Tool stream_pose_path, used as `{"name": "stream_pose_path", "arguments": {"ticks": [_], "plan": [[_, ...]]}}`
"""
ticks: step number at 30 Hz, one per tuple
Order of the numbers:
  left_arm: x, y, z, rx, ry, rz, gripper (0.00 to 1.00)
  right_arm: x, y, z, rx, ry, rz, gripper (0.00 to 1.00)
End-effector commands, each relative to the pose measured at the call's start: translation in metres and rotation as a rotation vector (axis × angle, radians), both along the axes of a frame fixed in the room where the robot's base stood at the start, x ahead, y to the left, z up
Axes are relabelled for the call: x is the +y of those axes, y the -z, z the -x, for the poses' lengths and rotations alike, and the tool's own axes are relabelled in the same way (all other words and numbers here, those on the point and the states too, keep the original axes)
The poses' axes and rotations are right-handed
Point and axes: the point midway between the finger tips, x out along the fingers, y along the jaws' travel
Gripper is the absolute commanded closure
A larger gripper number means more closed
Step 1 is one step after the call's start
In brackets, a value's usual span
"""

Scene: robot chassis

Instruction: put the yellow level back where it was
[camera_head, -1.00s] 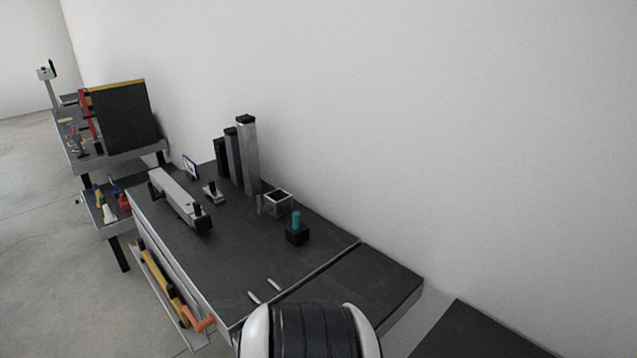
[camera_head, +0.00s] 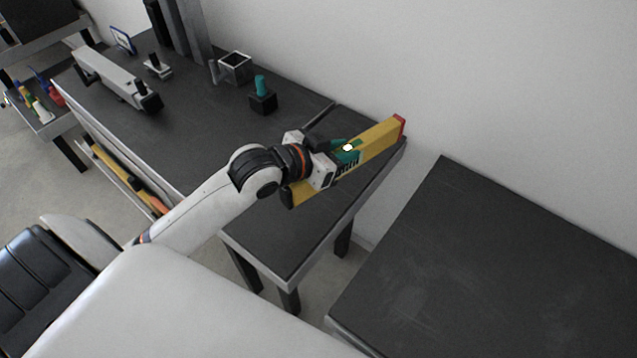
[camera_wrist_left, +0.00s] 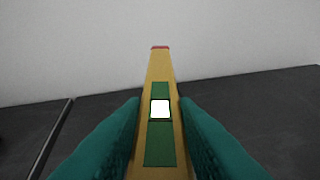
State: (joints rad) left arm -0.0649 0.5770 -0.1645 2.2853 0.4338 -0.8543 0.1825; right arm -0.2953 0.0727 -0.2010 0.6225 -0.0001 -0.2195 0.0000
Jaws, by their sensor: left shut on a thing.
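The yellow level (camera_head: 381,137) is a long bar with a red end cap and a green middle panel with a bright white window. My left gripper (camera_head: 345,155) is shut on its middle, over the dark table's right-hand part. In the left wrist view the level (camera_wrist_left: 160,72) runs away from me between the two teal fingers (camera_wrist_left: 160,125), its red end far off near the wall. Whether the level touches the tabletop cannot be told. My right gripper is not in view.
The dark workbench (camera_head: 150,125) holds a grey clamp-like tool (camera_head: 110,78), a small open box (camera_head: 235,66) and a black block with a teal peg (camera_head: 262,98). Another dark table (camera_head: 480,260) stands at the right, its visible top bare. A wall runs behind.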

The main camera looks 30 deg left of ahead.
Motion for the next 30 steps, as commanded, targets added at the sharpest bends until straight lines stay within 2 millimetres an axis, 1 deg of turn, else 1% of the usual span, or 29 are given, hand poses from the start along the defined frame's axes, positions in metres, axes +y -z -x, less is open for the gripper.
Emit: {"name": "stream_pose_path", "arguments": {"ticks": [1, 4, 9, 12, 14, 16, 21, 24, 30], "plan": [[0.009, 0.012, -0.004, -0.006, 0.031, -0.012, 1.0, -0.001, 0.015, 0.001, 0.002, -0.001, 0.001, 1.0], [0.022, 0.019, -0.009, -0.005, 0.085, -0.011, 1.0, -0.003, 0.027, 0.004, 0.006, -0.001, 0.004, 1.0], [0.043, 0.02, -0.016, -0.006, 0.133, -0.006, 1.0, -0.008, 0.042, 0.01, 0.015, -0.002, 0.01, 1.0], [0.05, 0.018, -0.018, -0.005, 0.143, -0.003, 1.0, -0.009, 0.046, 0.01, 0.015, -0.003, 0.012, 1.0], [0.053, 0.018, -0.019, -0.003, 0.146, 0.0, 1.0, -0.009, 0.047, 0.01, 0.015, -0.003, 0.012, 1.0], [0.054, 0.023, -0.02, -0.003, 0.148, 0.003, 1.0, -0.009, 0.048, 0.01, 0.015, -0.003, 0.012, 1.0], [0.055, 0.054, -0.02, 0.002, 0.147, 0.007, 1.0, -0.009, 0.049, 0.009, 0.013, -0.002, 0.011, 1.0], [0.054, 0.069, -0.019, -0.001, 0.147, 0.005, 1.0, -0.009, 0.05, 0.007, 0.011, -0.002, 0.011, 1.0], [0.054, 0.084, -0.019, -0.003, 0.147, 0.004, 1.0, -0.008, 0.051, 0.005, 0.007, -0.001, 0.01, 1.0]]}}
